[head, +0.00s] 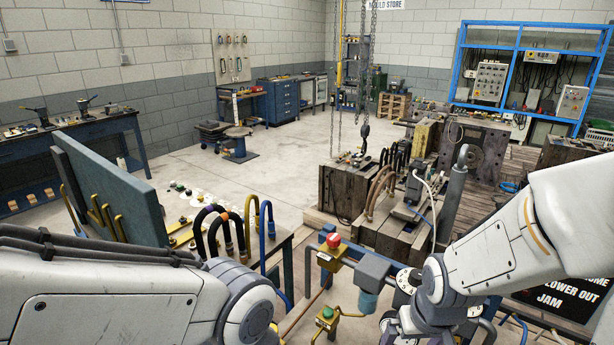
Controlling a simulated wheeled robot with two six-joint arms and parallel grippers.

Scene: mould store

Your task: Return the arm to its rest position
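My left arm comes in from the left along the bottom, and its white link ends in a grey joint low in the head view. My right arm comes in from the right and slopes down to a grey and white joint near the bottom edge. The gripper ends of both arms are out of sight below the picture, so whether either holds anything is hidden.
A red-topped push button (333,241) and a green button box (327,316) on blue pipework stand between my arms. A dark board (108,190) stands upright at left. Floor at centre-left is mostly clear.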

